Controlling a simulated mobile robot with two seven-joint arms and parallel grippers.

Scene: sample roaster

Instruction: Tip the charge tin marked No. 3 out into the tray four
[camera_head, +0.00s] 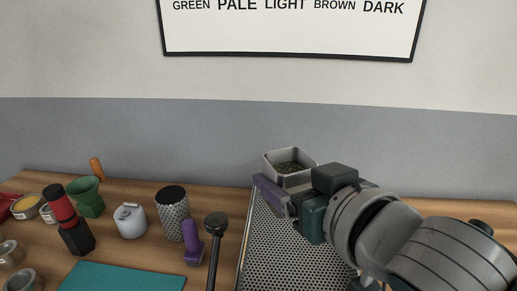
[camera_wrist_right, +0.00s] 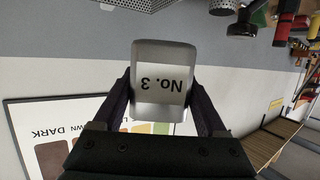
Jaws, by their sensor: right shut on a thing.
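The charge tin (camera_head: 290,173) is a small grey open box with dark greenish beans in it. Its label reads No. 3 in the right wrist view (camera_wrist_right: 162,86), where the lettering is upside down. My right gripper (camera_head: 279,187), with purple fingers, is shut on the tin. It holds the tin about upright above the far end of a perforated metal tray (camera_head: 275,249). My right wrist and arm hide the tray's right part. No beans show on the visible part of the tray. My left gripper is not in view.
Left of the tray stand a black-knobbed rod (camera_head: 215,224), a purple-handled piece (camera_head: 191,240), a speckled cylinder (camera_head: 172,212), a white jar (camera_head: 130,221), a green cup (camera_head: 88,198) and a red-and-black grinder-like piece (camera_head: 72,225). A teal mat (camera_head: 120,278) lies in front. A colour chart hangs behind.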

